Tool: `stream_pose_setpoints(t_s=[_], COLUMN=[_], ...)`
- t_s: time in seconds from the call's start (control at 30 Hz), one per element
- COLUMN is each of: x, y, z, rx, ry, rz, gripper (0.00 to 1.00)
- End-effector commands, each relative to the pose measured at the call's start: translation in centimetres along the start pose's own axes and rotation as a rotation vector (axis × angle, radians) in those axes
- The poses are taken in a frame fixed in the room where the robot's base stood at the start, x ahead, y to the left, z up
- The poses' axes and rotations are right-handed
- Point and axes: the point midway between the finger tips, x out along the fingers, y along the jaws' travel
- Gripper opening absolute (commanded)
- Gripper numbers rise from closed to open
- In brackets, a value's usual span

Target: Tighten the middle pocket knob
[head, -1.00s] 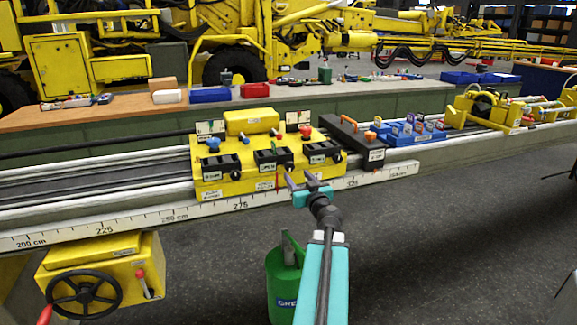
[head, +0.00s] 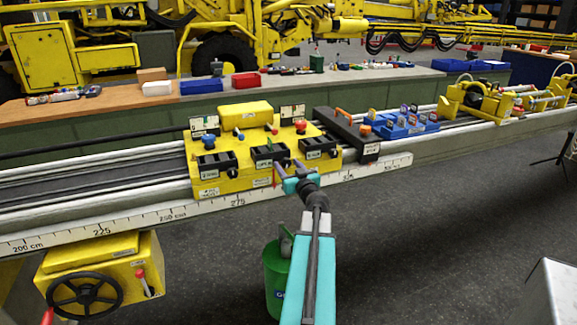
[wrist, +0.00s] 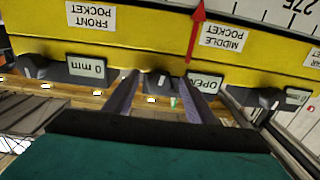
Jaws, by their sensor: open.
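The yellow pocket block (head: 236,182) sits on the rail and carries three black pocket units in a row along its front. The middle pocket unit (head: 266,153) has a display reading OPEN; the display (wrist: 192,80) also shows in the wrist view. The middle pocket knob (wrist: 162,84), dark with a pale pointer, lies between my fingers in the wrist view, below the MIDDLE POCKET label (wrist: 222,37) and a red arrow (wrist: 197,22). My gripper (head: 288,167) is open at the block's front; its fingers (wrist: 160,79) are apart. Whether they touch the knob I cannot tell.
The front pocket knob (wrist: 36,66), with a 0 mm display, and another knob (wrist: 270,98) flank the middle one. A black block with an orange handle (head: 347,132) and blue holders (head: 405,126) stand right. A green bucket (head: 276,275) stands below my arm.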

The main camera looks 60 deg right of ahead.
Motion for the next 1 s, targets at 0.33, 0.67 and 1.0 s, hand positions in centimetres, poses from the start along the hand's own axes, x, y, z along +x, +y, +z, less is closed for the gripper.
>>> stream_pose_setpoints(t_s=[0.33, 0.67, 1.0], x=[0.2, -0.11, -0.18], y=[0.98, 0.32, 0.34], z=[-0.01, 0.07, 0.3], rx=[0.0, 0.024, 0.144], ry=[0.0, 0.001, 0.002], rz=[0.007, 0.006, 0.007], gripper=[0.1, 0.1, 0.1])
